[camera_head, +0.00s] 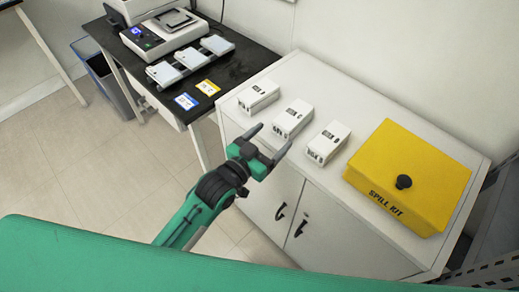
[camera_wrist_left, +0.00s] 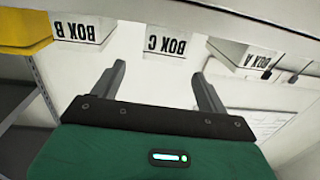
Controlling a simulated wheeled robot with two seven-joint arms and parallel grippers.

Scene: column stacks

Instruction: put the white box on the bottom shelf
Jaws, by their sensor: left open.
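Three white boxes stand in a row on the white cabinet top: a left one (camera_head: 258,96), a middle one (camera_head: 292,118) and a right one (camera_head: 328,142). In the left wrist view, upside-down labels read BOX B (camera_wrist_left: 80,30), BOX C (camera_wrist_left: 168,44) and BOX A (camera_wrist_left: 236,54); box B is nearest the yellow box. My left gripper (camera_head: 271,138) is open and empty, in front of the cabinet's front edge, short of the middle box. Its fingers (camera_wrist_left: 159,75) point toward box C in the left wrist view, apart from it. My right gripper is out of view.
A yellow spill kit (camera_head: 415,170) sits at the cabinet's right. Metal racking (camera_head: 487,273) shows at the lower right, and shelves (camera_wrist_left: 14,98) show at the wrist view's left. A black table (camera_head: 225,73) with a device and small boxes stands left. Floor left of my arm is clear.

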